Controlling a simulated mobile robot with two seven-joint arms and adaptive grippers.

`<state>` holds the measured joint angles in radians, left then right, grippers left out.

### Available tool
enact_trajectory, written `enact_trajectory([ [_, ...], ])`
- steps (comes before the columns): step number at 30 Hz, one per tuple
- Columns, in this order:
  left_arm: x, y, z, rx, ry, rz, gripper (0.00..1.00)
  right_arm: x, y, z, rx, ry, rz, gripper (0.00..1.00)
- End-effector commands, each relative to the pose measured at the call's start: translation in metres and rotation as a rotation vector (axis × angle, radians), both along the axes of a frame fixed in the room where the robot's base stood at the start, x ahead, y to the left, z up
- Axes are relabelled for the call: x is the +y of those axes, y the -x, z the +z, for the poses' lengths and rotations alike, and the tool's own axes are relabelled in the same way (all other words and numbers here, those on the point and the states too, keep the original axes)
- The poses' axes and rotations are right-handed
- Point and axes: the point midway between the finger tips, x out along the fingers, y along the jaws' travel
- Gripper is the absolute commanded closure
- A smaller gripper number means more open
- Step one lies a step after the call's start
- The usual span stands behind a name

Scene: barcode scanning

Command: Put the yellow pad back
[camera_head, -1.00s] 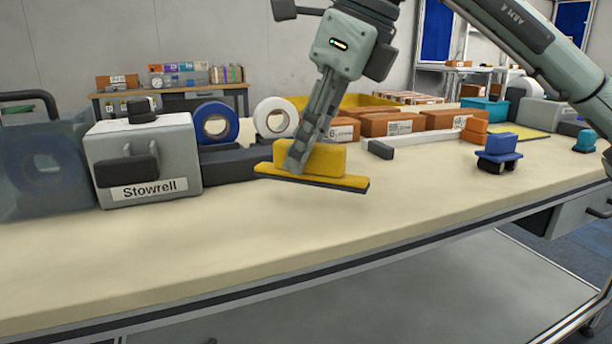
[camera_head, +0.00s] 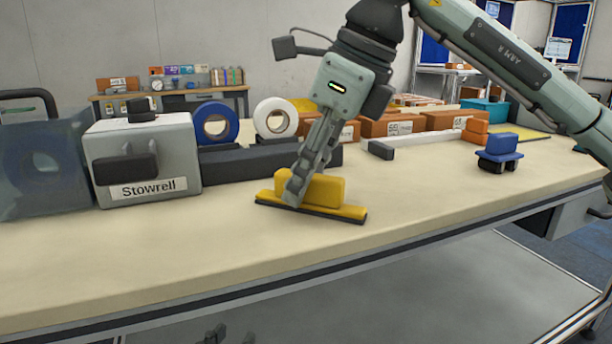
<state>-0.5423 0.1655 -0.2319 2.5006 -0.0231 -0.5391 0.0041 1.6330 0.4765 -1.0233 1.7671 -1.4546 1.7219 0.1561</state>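The yellow pad (camera_head: 325,191) has a raised block on a wider flat yellow base with a dark underside. It is low over the middle of the table, and looks level and at or very near the tabletop. My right gripper (camera_head: 294,190) comes down from above, tilted, and is shut on the pad's raised block. The far finger is partly hidden. Dark tips at the bottom edge, in front of the table, look like my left gripper (camera_head: 228,337). Most of it is out of view.
A grey Stowrell box (camera_head: 145,158), blue tape roll (camera_head: 216,122) and white tape roll (camera_head: 275,118) stand behind left, beside a long dark block (camera_head: 240,160). Brown boxes (camera_head: 437,121) stand behind right. A blue stamp-like object (camera_head: 499,153) is at right. The front tabletop is clear.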

Motion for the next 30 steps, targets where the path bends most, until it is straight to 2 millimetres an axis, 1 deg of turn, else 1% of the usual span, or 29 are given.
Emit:
enact_trajectory([
  [11,0.0,0.0,0.0,0.003,-0.001,0.0,0.69,0.0,0.0,0.001,0.0,0.0,0.0,0.59],
  [14,0.005,0.0,-0.006,0.036,-0.016,0.011,0.69,0.0,0.0,0.005,-0.001,0.0,0.0,0.59],
  [17,0.01,0.001,-0.014,0.072,-0.033,0.02,0.69,-0.007,0.002,0.022,-0.003,-0.001,-0.001,0.59],
  [24,0.026,0.008,-0.038,0.189,-0.083,0.048,0.69,-0.027,0.011,0.072,-0.003,-0.001,-0.002,0.59],
  [27,0.032,0.011,-0.047,0.234,-0.101,0.058,0.69,-0.034,0.014,0.089,-0.002,-0.001,-0.002,0.59],
  [30,0.038,0.015,-0.055,0.273,-0.117,0.068,0.69,-0.039,0.015,0.102,-0.001,0.0,-0.003,0.59],
])
